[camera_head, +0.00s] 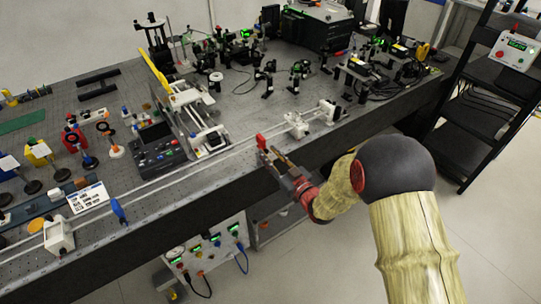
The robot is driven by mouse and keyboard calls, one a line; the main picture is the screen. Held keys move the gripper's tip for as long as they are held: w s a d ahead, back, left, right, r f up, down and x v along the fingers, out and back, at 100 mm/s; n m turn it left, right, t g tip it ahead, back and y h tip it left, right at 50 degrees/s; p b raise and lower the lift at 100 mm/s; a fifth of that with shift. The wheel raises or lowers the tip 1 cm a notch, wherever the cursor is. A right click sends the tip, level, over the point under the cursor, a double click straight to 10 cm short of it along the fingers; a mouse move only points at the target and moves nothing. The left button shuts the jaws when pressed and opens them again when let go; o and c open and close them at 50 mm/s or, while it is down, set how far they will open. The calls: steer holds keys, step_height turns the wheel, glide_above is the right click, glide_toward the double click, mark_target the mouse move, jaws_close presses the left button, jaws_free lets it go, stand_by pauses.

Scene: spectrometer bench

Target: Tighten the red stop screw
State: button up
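A small red piece (261,142), which looks like the red stop screw, stands at the front edge of the bench, by the long pale rail (185,169). My gripper (269,154) is just in front of and below it, reaching in from the right. Its two fingers look spread with a dark gap between them, and their tips are close to the red piece. I cannot tell whether they touch it. Nothing shows between the fingers. The screw's lower part and its seat are too small to make out.
A white carriage (298,125) sits on the rail to the right, and a white block (58,237) at its left end. A control box (158,148) and optics crowd the bench behind. A black shelf rack (490,100) stands at right.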

jaws_close()
steer(key=shift+m, duration=0.3)
stand_by(0.3)
steer(key=m+p, duration=0.1)
steer(key=m, duration=0.3)
steer(key=shift+m, duration=0.3)
steer(key=m+p, duration=0.1)
steer(key=m, duration=0.4)
steer(key=m+p, duration=0.2)
steer(key=m, duration=0.4)
steer(key=m+p, duration=0.2)
steer(key=m, duration=0.3)
steer(key=shift+f+m, duration=0.1)
steer(key=shift+m, duration=0.2)
